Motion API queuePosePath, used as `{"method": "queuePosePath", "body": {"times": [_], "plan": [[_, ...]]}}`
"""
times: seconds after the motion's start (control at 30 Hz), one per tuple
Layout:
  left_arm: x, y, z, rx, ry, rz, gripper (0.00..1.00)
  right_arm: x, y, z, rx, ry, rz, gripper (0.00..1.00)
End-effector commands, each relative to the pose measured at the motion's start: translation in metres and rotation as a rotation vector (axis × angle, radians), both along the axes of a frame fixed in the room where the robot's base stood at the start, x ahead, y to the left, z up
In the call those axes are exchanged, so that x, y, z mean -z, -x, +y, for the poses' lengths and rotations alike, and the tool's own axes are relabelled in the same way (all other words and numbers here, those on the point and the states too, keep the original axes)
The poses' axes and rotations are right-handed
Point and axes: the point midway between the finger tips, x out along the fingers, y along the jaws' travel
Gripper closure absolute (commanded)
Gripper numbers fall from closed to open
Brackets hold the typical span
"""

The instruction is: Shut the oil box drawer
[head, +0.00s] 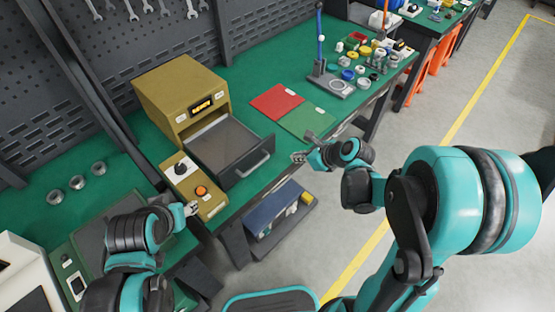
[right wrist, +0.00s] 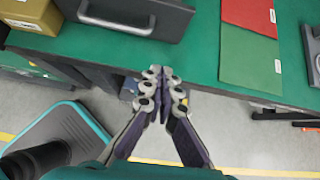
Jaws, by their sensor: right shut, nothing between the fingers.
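The oil box (head: 185,90) is a yellow cabinet with a small lit display, standing on the green bench. Its grey drawer (head: 228,147) is pulled out toward the bench's front edge, and its inside looks empty. The drawer's handle (head: 254,165) also shows at the top of the right wrist view (right wrist: 118,24). My right gripper (head: 299,157) is shut and empty, to the right of the handle and apart from it. Its fingertips meet in the right wrist view (right wrist: 163,74). My left gripper (head: 191,209) is near a yellow control box, too small to tell open or shut.
The yellow control box (head: 208,205), with a knob and an orange button, stands left of the drawer. Red (head: 276,101) and green (head: 306,120) sheets lie flat to its right. A stand (head: 333,84) and several small parts are farther back. Free floor lies before the bench.

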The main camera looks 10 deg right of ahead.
Motion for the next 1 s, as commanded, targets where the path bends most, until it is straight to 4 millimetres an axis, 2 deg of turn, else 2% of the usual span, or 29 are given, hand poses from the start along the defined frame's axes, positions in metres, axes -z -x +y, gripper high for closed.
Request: {"method": "queuePosePath", "body": {"times": [0.23, 0.6, 0.8, 1.0], "plan": [[0.013, 0.0, 0.0, 0.0, 0.0, 0.0, 0.53, 0.023, -0.016, 0.012, 0.01, -0.014, 0.008, 1.0], [0.041, 0.0, 0.0, 0.0, 0.0, 0.0, 0.53, 0.077, -0.061, 0.045, 0.009, -0.011, 0.007, 1.0], [0.046, 0.0, 0.0, 0.0, 0.0, 0.0, 0.53, 0.073, -0.083, 0.06, 0.008, -0.011, 0.007, 1.0], [0.047, 0.0, 0.0, 0.0, 0.0, 0.0, 0.53, 0.071, -0.09, 0.065, 0.011, -0.011, 0.007, 1.0]]}}
